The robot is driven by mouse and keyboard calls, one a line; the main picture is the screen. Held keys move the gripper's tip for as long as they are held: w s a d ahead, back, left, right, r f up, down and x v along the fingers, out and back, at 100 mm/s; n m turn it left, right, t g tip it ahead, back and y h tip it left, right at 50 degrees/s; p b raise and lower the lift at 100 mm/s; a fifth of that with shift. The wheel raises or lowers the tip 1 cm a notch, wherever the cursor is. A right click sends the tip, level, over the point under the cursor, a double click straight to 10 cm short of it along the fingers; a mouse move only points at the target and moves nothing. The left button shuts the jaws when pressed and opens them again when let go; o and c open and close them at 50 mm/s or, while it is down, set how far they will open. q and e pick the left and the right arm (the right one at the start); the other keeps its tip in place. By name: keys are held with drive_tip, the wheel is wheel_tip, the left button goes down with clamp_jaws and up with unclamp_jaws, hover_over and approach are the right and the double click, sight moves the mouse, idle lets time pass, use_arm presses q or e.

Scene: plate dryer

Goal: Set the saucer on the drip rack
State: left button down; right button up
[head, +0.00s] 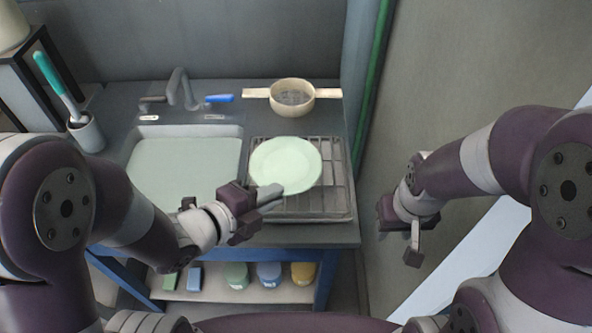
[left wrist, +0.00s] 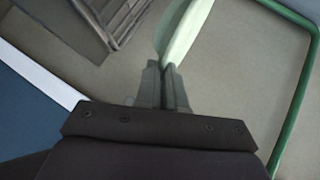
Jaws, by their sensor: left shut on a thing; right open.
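The pale green saucer (head: 285,163) shows in the head view over the left and middle part of the wire drip rack (head: 330,205). My left gripper (head: 270,193) is shut on the saucer's near edge. In the left wrist view the saucer (left wrist: 185,30) is seen nearly edge-on between the two closed fingers (left wrist: 167,75). The rack (left wrist: 90,25) shows at the upper left there. I cannot tell whether the saucer touches the rack. My right gripper (head: 405,232) is open and empty, to the right of the counter.
A sink (head: 185,160) with a tap (head: 180,90) lies left of the rack. A strainer (head: 292,97) stands behind the rack. A brush in a holder (head: 85,130) stands at the far left. Several coloured containers (head: 268,272) sit on the shelf below. A green post (head: 372,90) rises at the right.

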sight(282, 175)
use_arm(q)
drive_tip(key=s+d+f+m+g+h+b, duration=0.25)
drive_tip(key=d+b, duration=0.25)
drive_tip(key=d, duration=0.3)
drive_tip(key=w+d+r+n+t+y+b, duration=0.2)
drive_tip(key=w+d+r, duration=0.25)
drive_tip(key=w, duration=0.25)
drive_tip(key=w+a+f, duration=0.1)
drive_tip(key=a+f, duration=0.1)
drive_tip(key=a, duration=0.1)
drive_tip(key=w+a+f+p, duration=0.1)
drive_tip(key=w+a+f, duration=0.1)
drive_tip(key=a+f, duration=0.1)
drive_tip(key=w+a+f, duration=0.2)
drive_tip(key=a+f, duration=0.1)
drive_tip(key=a, duration=0.1)
drive_tip(key=shift+a+f, duration=0.2)
drive_tip(key=shift+a, duration=0.15)
wheel_tip(282, 175, down, 3)
drive_tip(key=shift+f, duration=0.1)
drive_tip(key=shift+w+f, duration=0.1)
drive_tip(key=shift+f, duration=0.3)
